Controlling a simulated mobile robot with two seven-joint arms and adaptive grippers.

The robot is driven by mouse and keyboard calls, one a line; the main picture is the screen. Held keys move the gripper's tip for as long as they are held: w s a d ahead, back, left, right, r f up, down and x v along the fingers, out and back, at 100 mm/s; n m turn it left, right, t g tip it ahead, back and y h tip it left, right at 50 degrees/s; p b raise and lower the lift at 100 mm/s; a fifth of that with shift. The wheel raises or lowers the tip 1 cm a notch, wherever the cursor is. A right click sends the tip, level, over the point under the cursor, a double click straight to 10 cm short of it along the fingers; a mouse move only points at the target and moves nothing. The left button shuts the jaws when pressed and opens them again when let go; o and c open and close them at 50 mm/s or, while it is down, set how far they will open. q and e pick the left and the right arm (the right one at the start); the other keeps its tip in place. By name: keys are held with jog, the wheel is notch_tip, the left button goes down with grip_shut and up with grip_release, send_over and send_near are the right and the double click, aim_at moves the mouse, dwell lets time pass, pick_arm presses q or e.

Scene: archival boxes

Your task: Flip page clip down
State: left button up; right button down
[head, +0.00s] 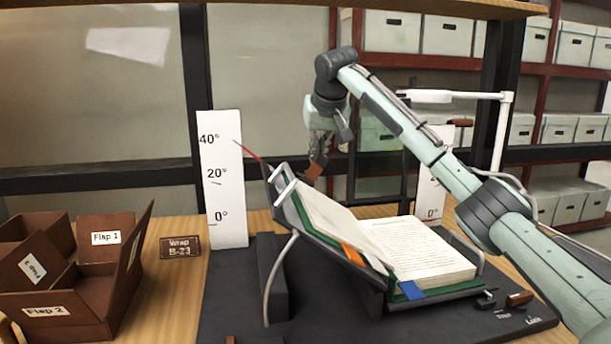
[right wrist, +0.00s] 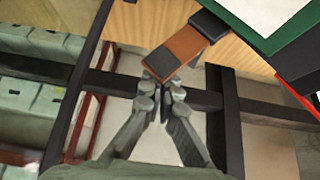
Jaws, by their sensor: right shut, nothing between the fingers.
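An open book (head: 420,247) lies in a dark cradle (head: 335,256), its left side raised and tilted. A white clip-like bar (head: 285,188) sits at the upper left edge of the raised side. A brown tab (head: 315,169) with a dark end shows behind the book; it also shows in the right wrist view (right wrist: 182,50). I cannot tell for certain which of these is the page clip. My right gripper (head: 320,145) is shut and empty, pointing down above the brown tab. In the right wrist view its fingertips (right wrist: 160,86) are close to the tab; contact is unclear. My left gripper is not in view.
An angle scale (head: 222,185) stands left of the cradle, with a red pointer by it. A brown flap box (head: 60,285) and a small label block (head: 180,246) are on the wooden table at left. A white lamp-like arm (head: 503,130) stands behind at right. Box shelves fill the back.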

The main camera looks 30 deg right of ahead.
aim_at(324, 165)
jog(key=shift+s+a+f, duration=0.1)
dwell(0.4)
jog(key=shift+s+a+f+b, duration=0.1)
jog(key=shift+s+a+b, duration=0.05)
jog(key=shift+s+b, duration=0.35)
jog(key=shift+s+a+f+b, duration=0.15)
jog(key=shift+s+b, duration=0.15)
jog(key=shift+s, duration=0.45)
jog(key=shift+s+a+b, duration=0.2)
jog(key=shift+s+b, duration=0.05)
jog(key=shift+s, duration=0.55)
jog(key=shift+s+a+f+b, duration=0.15)
jog(key=shift+s+b, duration=0.15)
jog(key=shift+s, duration=0.45)
jog(key=r+p, duration=0.1)
jog(key=p, duration=0.1)
jog(key=w+r+p, duration=0.1)
jog(key=r+p, duration=0.1)
jog(key=shift+r, duration=0.3)
jog(key=shift+w+d+r, duration=0.1)
jog(key=shift+r, duration=0.25)
jog(key=shift+w+d+r, duration=0.1)
jog(key=shift+w+r, duration=0.2)
jog(key=shift+r, duration=0.7)
jog(key=shift+w+d+r, duration=0.1)
jog(key=shift+w+r, duration=0.2)
jog(key=shift+r, duration=0.75)
jog(key=shift+w+d+r, duration=0.1)
jog(key=shift+w+r, duration=0.2)
jog(key=shift+r, duration=0.7)
